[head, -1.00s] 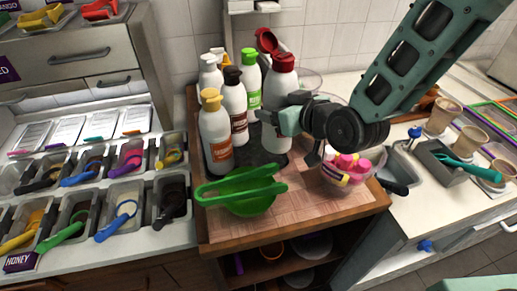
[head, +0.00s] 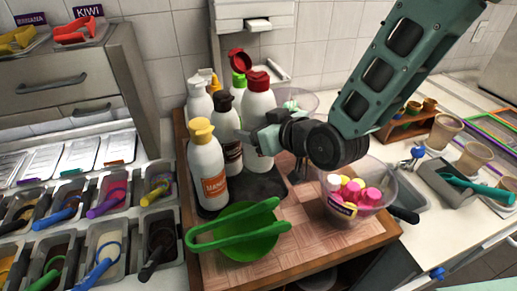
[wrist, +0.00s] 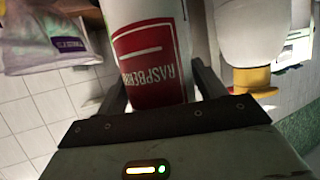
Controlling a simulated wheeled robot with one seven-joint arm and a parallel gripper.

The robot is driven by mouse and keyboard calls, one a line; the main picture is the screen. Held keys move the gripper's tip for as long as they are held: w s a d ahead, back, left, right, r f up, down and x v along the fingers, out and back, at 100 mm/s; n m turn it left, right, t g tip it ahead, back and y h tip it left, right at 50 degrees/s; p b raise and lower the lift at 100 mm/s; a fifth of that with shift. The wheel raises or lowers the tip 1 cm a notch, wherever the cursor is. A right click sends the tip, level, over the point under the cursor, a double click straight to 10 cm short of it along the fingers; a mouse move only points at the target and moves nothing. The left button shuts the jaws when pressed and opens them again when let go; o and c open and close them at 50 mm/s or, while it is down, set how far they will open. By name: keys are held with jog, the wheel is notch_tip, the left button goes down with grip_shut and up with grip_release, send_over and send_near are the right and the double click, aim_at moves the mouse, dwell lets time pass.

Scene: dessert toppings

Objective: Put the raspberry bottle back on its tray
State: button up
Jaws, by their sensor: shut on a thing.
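The raspberry bottle (head: 259,108) is white with a dark red cap. My gripper (head: 262,138) is shut on it from the right, and it stands upright at the right of the bottle group. In the wrist view its red label reading RASPBERRY (wrist: 150,65) lies between my fingers (wrist: 160,95). The dark tray (head: 268,187) lies under the bottles. The bottle's base is close to the tray; I cannot tell whether it touches.
A yellow-capped bottle (head: 207,168), a brown-capped bottle (head: 227,125) and other bottles crowd the left. Green tongs on a green bowl (head: 250,245) sit in front. A clear bowl with pink-capped items (head: 335,205) stands right.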

aim_at(259, 157)
jog(key=shift+f+p, duration=0.55)
jog(key=shift+f, duration=3.35)
jog(key=shift+f+b, duration=0.5)
jog(key=shift+b, duration=0.1)
jog(key=o, duration=1)
jog(key=shift+f, duration=0.15)
jog(key=shift+c, duration=0.2)
